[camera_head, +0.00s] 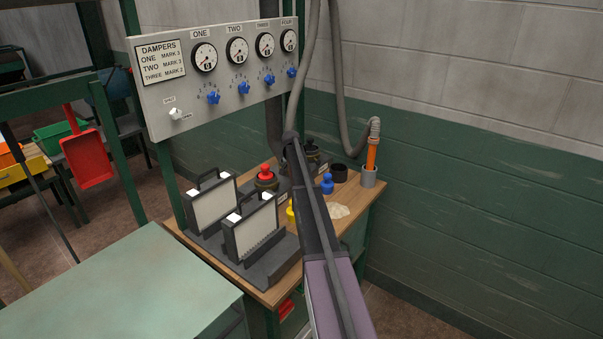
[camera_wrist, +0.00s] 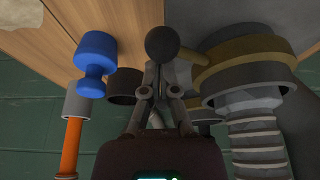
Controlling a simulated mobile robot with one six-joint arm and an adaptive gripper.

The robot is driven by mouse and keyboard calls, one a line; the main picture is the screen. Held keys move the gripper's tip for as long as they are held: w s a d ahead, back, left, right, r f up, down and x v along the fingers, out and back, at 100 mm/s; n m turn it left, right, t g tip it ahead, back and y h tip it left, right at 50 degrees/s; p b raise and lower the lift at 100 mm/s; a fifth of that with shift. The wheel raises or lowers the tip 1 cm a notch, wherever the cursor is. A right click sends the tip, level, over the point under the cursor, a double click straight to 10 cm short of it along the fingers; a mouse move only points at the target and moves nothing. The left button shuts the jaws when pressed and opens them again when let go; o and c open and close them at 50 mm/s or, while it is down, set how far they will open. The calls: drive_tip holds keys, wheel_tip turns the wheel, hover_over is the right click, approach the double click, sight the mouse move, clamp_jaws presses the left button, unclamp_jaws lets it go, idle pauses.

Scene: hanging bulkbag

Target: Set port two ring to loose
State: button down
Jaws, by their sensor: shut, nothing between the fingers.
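In the wrist view, my gripper (camera_wrist: 161,68) is shut with nothing between its fingertips. The fingertips are right at a round black knob (camera_wrist: 162,42); I cannot tell whether they touch it. To the right stands a port with a brass-coloured ring (camera_wrist: 235,62) and a ribbed grey hose (camera_wrist: 258,145) on it. My fingertips are hidden there.
A red-topped port (camera_head: 265,178), a blue knobbed piece (camera_head: 327,184) and a dark cup (camera_head: 339,171) stand on the wooden bench (camera_head: 362,192). An orange tube (camera_head: 371,155) stands in a grey holder. The damper panel (camera_head: 160,100) and hanging hoses (camera_head: 340,100) are close to my arm.

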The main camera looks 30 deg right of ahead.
wheel_tip(320, 180, up, 10)
drive_tip(key=p, duration=1)
drive_tip(key=shift+d, duration=0.15)
drive_tip(key=shift+r, duration=0.1)
drive_tip(key=shift+s, duration=0.15)
idle(0.6)
